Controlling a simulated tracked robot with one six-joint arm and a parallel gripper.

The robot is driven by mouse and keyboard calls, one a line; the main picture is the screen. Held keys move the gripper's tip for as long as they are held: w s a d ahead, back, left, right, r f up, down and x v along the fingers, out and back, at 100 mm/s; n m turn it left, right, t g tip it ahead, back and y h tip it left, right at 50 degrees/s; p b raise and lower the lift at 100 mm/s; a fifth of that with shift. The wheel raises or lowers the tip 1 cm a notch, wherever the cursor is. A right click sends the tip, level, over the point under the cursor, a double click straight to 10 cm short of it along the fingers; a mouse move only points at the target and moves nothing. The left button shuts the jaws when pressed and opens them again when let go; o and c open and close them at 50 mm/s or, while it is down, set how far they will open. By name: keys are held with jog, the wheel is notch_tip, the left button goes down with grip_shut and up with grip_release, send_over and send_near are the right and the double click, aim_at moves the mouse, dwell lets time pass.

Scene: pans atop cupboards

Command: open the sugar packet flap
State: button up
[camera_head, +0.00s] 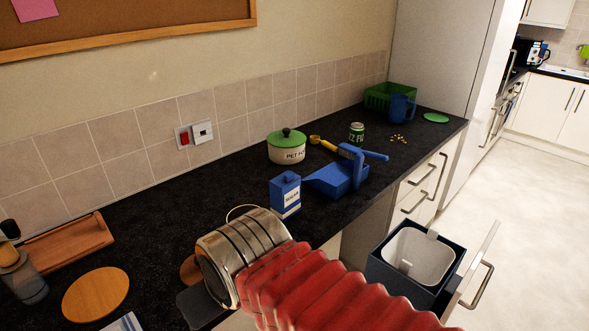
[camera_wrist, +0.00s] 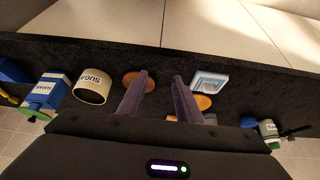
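The sugar packet (camera_head: 284,198) is a small blue and white carton standing upright on the dark worktop, left of the blue dustpan. Its blue top looks closed in the head view, but the flap is too small to make out. The packet also shows at the left of the wrist view (camera_wrist: 46,88). My gripper (camera_wrist: 162,76) is open, with two separated dark fingers and nothing between them. It is apart from the packet, over the worktop. In the head view my own arm hides the fingers.
A cream jar (camera_wrist: 91,86) stands between packet and gripper; my arm mostly hides it in the head view. Behind the packet are a green-lidded pot (camera_head: 287,154) and a blue dustpan (camera_head: 338,181). A bin (camera_head: 418,252) stands below the worktop edge.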

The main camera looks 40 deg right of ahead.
jog(key=shift+w, duration=0.3)
